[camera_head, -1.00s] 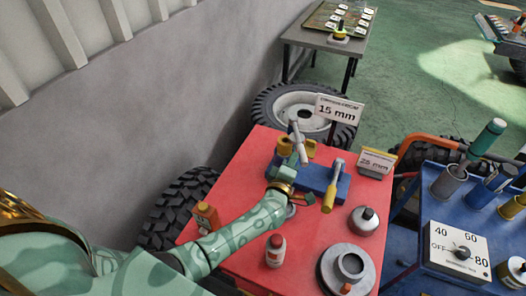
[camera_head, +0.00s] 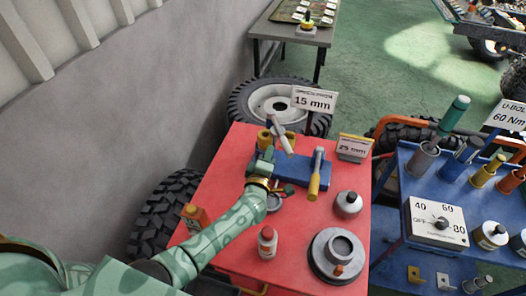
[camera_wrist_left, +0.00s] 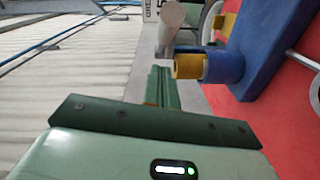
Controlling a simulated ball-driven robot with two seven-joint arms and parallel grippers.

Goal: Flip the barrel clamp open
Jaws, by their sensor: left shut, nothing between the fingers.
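The barrel clamp has a blue base (camera_head: 308,172) on the red cart top, with yellow fittings (camera_head: 265,138) and a pale grey lever (camera_head: 281,136) that slants down to the right in the head view. My left gripper (camera_head: 264,160) is shut and empty at the clamp's left end, close below the lever. In the left wrist view its shut fingers (camera_wrist_left: 162,88) point toward the grey lever (camera_wrist_left: 171,28) and sit left of a yellow sleeve (camera_wrist_left: 188,66) on the blue base (camera_wrist_left: 245,60). I cannot tell whether they touch. My right gripper is out of view.
Signs read 15 mm (camera_head: 314,99) and 25 mm (camera_head: 354,147).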

